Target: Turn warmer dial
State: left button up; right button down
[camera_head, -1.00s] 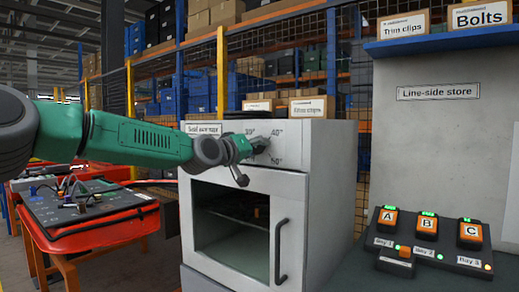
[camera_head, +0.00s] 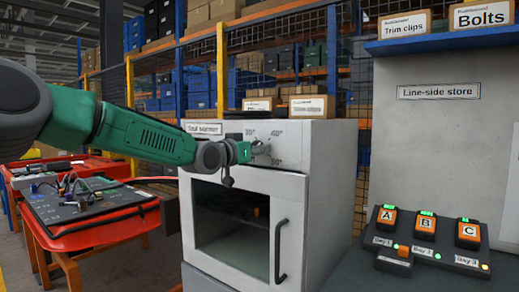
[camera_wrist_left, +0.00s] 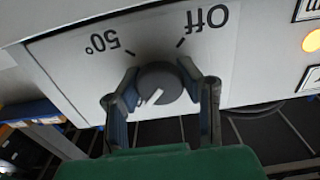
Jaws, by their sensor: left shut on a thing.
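The warmer (camera_head: 310,200) is a pale grey cabinet with a windowed door, labelled "Seal warmer". Its round grey dial (camera_wrist_left: 160,84) sits on the upper front panel, with a white pointer line. In the left wrist view, which is upside down, "50°" and "Off" are printed beyond the dial, and the pointer slants toward the lower left. My left gripper (camera_head: 260,150) is at the panel by the 30°, 40° and 50° marks. In the wrist view my left gripper (camera_wrist_left: 160,76) has a finger on each side of the dial, shut on it. My right gripper is not in view.
The warmer's dark vertical door handle (camera_head: 280,250) stands out below the dial. Small labelled boxes (camera_head: 307,107) sit on top. A red cart (camera_head: 95,230) stands left. A mesh fence is behind.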

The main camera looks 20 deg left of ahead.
pick_arm(q)
jog(key=shift+f, duration=0.6)
jog(key=o, duration=1.2)
jog(key=shift+s+r, duration=0.1)
jog(key=shift+o, duration=0.2)
jog(key=shift+a+r, duration=0.2)
jog(key=shift+r, duration=0.05)
jog(key=shift+s, duration=0.1)
jog(key=v, duration=1.1)
jog(key=shift+s+a, duration=0.2)
jog(key=shift+s, duration=0.15)
